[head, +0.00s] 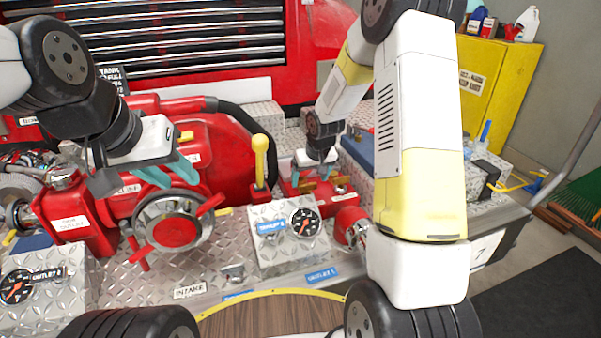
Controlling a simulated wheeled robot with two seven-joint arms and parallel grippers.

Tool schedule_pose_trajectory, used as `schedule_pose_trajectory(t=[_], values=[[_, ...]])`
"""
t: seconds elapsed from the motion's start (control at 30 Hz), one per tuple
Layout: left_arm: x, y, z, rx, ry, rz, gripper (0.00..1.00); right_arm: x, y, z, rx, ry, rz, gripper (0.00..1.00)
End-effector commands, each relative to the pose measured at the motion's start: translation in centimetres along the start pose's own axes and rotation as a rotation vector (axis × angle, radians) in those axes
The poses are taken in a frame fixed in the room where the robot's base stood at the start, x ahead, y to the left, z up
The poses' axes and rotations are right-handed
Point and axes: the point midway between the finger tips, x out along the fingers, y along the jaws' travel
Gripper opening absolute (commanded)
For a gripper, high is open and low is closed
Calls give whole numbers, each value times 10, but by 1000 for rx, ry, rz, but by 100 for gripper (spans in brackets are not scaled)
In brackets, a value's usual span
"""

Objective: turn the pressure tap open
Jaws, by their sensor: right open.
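The pressure tap is not clearly readable. Small brass-yellow fittings (307,186) sit on a red block (343,190) behind the gauge box, and I cannot tell for sure whether one of them is the tap. My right gripper (319,178) points down over this block, open, its teal fingertips close to the fittings. Contact cannot be made out, and my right arm covers much of the area to the right. My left gripper (168,178) hangs above and behind the red-handled intake wheel (173,221), its teal fingers spread and nothing visible between them.
A diamond-plate box with a pressure gauge (305,222) stands in front of the red block. A yellow-knobbed lever (260,160) rises to its left. Another gauge (16,287) is at lower left. A yellow cabinet (490,85) stands at right.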

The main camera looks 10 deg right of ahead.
Motion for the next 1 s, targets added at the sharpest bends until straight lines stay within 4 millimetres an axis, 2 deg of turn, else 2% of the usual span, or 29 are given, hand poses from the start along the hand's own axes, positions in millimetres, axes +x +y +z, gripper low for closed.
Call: schedule_pose_trajectory(t=[0.1, 0.2, 0.57, 0.87, 0.9, 1.0], values=[[0, 0, 0, 0, 0, 0, 36, 18, 0, 1, -2, -3, 0, 80], [0, 0, 0, 0, 0, 0, 36, 28, 0, 0, -1, -1, 0, 80], [0, 0, 0, 0, 0, 0, 36, 33, 0, 0, 0, 0, 0, 80], [0, 0, 0, 0, 0, 0, 36, 33, 0, 0, 0, 0, 0, 21], [0, 0, 0, 0, 0, 0, 36, 33, 0, 0, 0, 0, 0, 18], [0, 0, 0, 0, 0, 0, 36, 33, 0, 0, -3, 0, -1, 18]])
